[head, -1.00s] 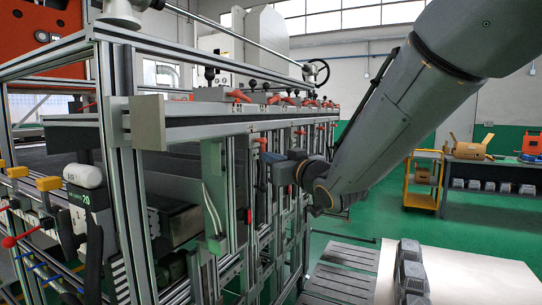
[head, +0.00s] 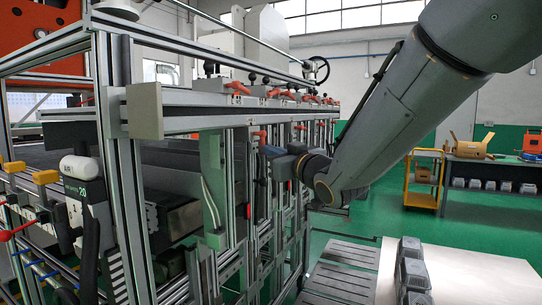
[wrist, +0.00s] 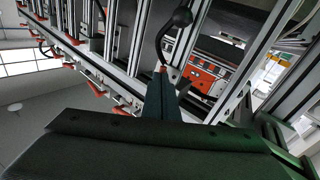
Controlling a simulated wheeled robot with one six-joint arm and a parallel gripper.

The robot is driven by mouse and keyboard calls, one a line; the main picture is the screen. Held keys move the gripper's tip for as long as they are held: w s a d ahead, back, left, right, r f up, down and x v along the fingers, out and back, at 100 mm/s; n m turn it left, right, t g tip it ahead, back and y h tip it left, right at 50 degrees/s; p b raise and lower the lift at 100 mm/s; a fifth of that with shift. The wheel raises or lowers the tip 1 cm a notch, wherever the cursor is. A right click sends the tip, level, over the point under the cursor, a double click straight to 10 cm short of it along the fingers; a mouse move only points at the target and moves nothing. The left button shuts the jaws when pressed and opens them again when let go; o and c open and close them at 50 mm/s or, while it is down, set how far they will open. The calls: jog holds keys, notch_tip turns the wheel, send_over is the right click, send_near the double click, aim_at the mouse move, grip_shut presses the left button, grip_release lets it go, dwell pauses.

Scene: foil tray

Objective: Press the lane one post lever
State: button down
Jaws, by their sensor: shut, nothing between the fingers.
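Red post levers sit on the upright aluminium posts of the machine frame, one red lever (head: 259,134) just above my gripper and another (head: 300,127) farther back. I cannot read which lane each belongs to. My gripper (head: 266,152) reaches left to the posts from the right side of the picture. In the wrist view my gripper (wrist: 160,80) is shut and empty, pointing up into the frame. A small red piece (wrist: 162,69) shows right at its tip; contact cannot be told. A black ball-ended handle (wrist: 182,17) curves above it.
Aluminium rails and posts (head: 115,150) crowd the space left of my gripper. More red levers (head: 238,87) and black knobs line the top rail. Grey slatted plates (head: 340,268) lie below. Green floor (head: 390,215) is open towards the yellow cart (head: 423,180).

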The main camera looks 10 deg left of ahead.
jog(key=shift+w+f+n+y+b, duration=0.2)
jog(key=shift+n+y+b, duration=0.1)
jog(key=shift+b, duration=0.7)
jog(key=w+d+n+g+y+b, duration=0.3)
jog(key=n+y+b, duration=0.6)
jog(key=n+b, duration=1.25)
jog(key=s+d+f+m+b, duration=0.5)
jog(key=d+f+b, duration=0.1)
jog(key=d+b, duration=0.1)
jog(key=shift+d+b, duration=0.35)
jog(key=shift+d, duration=0.5)
